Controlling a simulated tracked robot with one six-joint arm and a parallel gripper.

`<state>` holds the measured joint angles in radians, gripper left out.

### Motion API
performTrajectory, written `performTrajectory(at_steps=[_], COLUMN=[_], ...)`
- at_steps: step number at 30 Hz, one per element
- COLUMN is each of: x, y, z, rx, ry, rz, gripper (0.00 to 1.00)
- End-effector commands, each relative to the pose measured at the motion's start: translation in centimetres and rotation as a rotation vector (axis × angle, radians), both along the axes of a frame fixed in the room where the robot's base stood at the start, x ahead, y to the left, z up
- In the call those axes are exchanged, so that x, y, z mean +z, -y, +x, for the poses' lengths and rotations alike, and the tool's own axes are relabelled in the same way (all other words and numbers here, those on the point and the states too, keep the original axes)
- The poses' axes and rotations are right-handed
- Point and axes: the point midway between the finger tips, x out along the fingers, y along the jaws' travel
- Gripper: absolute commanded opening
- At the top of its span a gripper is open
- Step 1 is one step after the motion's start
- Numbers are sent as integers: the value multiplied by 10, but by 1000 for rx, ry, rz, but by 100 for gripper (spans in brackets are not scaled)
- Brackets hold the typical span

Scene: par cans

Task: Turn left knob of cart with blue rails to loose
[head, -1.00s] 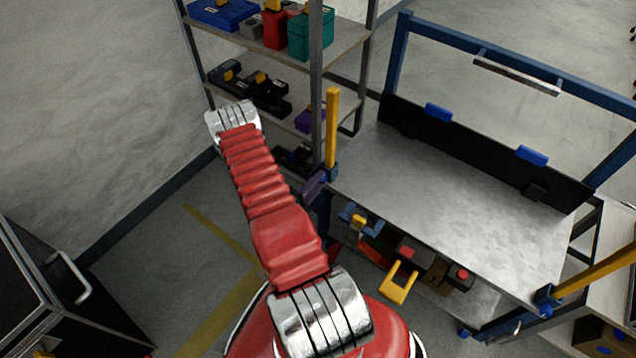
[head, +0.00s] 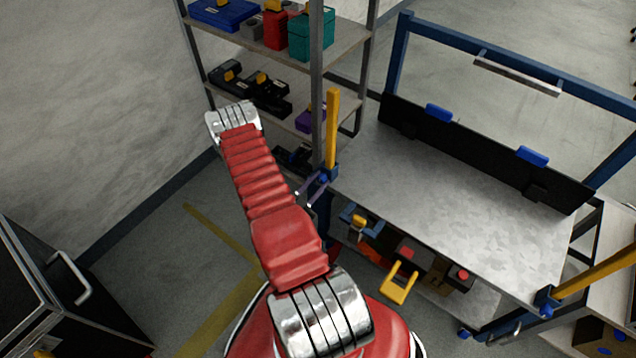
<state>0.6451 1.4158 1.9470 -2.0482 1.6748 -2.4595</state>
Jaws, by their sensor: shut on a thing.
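The cart with blue rails (head: 470,215) stands at the right, with a grey metal top. At its left front corner is a yellow upright bar (head: 332,130) in a blue bracket. The small left knob (head: 323,178) sits at that bracket, partly covered by my fingers. My gripper (head: 315,185) comes from behind my red arm and is shut on the left knob. The view is small, so the knob's exact angle is hard to tell. The right knob (head: 546,311) shows at the cart's right front corner, beside another yellow bar.
A shelf rack (head: 316,70) with boxes and tools stands close behind the left corner of the cart. Tools and a yellow-handled item (head: 398,284) lie on the cart's lower shelf. A dark cabinet (head: 50,300) is at lower left. Floor between is clear.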

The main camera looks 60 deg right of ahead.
Motion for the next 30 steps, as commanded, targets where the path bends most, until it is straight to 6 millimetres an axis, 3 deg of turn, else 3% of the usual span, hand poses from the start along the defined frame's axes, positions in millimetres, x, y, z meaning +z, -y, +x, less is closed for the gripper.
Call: performTrajectory(at_steps=[9, 23, 24, 30], x=[-3, -3, -3, -2], y=[-1, -2, -2, -1], z=[1, 0, 0, 0], rx=[5, 4, 4, 2], ry=[-129, -147, -147, -145], rz=[28, 31, 31, 28], gripper=[4, 4, 27, 41])
